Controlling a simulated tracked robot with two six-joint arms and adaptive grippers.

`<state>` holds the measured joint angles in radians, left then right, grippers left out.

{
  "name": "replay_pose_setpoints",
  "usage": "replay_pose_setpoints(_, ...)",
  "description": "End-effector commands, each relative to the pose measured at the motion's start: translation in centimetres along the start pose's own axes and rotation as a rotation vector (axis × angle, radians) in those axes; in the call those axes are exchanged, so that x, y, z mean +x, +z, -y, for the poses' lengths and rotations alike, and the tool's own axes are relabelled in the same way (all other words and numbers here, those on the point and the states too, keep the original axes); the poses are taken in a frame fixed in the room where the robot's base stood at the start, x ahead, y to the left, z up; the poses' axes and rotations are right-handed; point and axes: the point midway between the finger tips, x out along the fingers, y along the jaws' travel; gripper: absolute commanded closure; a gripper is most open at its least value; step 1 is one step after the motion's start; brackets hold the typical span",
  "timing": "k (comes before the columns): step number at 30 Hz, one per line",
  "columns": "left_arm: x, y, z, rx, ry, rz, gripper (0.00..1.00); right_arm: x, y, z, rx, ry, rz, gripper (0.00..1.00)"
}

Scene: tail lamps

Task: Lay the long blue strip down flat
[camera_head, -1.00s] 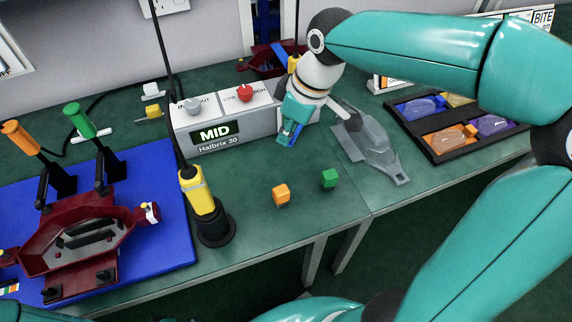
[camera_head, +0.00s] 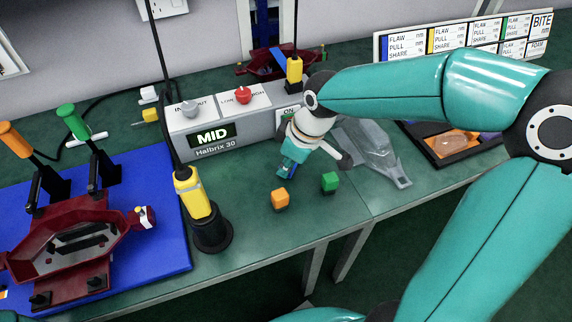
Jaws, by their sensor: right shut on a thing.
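My right gripper (camera_head: 284,174) points down above the green bench, in front of the grey control box. It is shut on a blue piece (camera_head: 290,167), which shows only as a small patch at the fingers. I take this piece to be the blue strip, but its length and tilt are mostly hidden by the gripper. I cannot tell whether it touches the bench. Another blue bar (camera_head: 281,60) shows at the back by a dark red housing. My left gripper is not in view.
An orange cube (camera_head: 280,198) and a green cube (camera_head: 329,182) lie near the gripper. A clear grey tapered part (camera_head: 381,158) lies to its right. A yellow tool (camera_head: 193,192) stands in a black holder. A dark red housing (camera_head: 62,250) sits on a blue mat (camera_head: 160,225).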

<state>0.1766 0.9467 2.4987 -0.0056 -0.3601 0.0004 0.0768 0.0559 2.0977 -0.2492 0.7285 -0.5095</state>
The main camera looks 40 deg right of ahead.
Motion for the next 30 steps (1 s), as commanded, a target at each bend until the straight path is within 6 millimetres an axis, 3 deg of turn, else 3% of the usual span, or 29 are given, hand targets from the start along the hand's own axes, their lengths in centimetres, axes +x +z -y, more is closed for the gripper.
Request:
replay_pose_setpoints(2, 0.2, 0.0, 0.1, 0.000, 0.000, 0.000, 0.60, 0.2, 0.1, 0.0, 0.000, 0.000, 0.000, 1.00)
replay_pose_setpoints(3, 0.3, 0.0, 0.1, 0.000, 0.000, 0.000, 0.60, 0.3, 0.1, 0.0, 0.000, 0.000, 0.000, 0.89)
replay_pose_setpoints(8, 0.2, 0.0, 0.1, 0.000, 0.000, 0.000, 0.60, 0.2, 0.0, 0.0, 0.000, 0.000, 0.000, 0.66)
replay_pose_setpoints(20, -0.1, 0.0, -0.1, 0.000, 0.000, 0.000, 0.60, -0.5, -0.1, 0.0, 0.001, 0.001, -0.002, 0.66)
replay_pose_setpoints(30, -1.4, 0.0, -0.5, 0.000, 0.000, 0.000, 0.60, -6.4, -0.2, -0.1, 0.001, 0.004, -0.006, 0.66)
